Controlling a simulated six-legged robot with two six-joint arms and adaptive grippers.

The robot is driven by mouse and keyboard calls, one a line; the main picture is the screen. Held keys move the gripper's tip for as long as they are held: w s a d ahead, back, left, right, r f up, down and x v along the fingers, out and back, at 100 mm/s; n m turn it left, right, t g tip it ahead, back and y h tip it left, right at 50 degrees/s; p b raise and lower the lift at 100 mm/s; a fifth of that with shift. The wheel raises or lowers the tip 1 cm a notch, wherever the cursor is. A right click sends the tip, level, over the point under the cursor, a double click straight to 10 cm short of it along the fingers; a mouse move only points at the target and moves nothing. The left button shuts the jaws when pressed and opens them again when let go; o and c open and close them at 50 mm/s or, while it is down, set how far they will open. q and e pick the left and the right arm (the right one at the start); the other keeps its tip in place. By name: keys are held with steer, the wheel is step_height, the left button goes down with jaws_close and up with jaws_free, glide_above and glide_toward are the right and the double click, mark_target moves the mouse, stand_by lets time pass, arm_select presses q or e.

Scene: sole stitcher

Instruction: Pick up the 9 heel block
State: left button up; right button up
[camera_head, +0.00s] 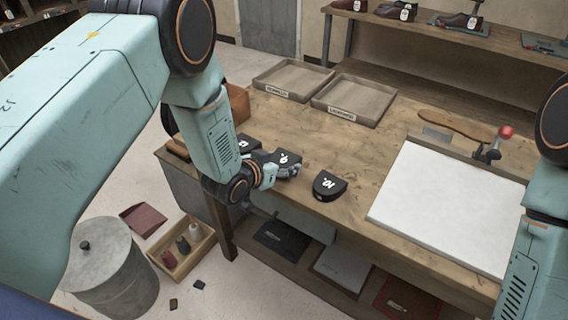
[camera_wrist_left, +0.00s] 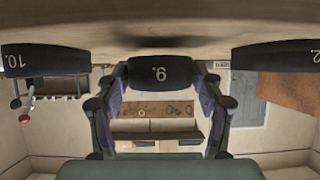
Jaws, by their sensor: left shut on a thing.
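The 9 heel block (camera_head: 284,157) is a dark block with a white 9, near the front edge of the wooden bench. My left gripper (camera_head: 279,170) is shut on it from the front. In the left wrist view, which is upside down, the 9 block (camera_wrist_left: 160,71) sits between the two fingers. A dark shadow shows on the bench by it; I cannot tell whether it touches the top. The 10 block (camera_head: 329,186) stands apart to its right. Another dark block (camera_head: 248,143) is to its left, partly hidden by my arm. My right gripper is out of view.
Two labelled trays (camera_head: 355,99) lie at the back of the bench (camera_head: 383,141). A white board (camera_head: 450,207) and a red-knobbed tool (camera_head: 494,146) are at the right. Bare wood lies behind the blocks. A grey bin (camera_head: 112,275) and a small bottle crate (camera_head: 183,260) stand on the floor.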

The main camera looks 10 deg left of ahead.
mark_target(281, 162)
arm_select(q)
steer(key=shift+r+p, duration=2.15)
steer(key=shift+r, duration=0.7)
steer(key=shift+f, duration=0.1)
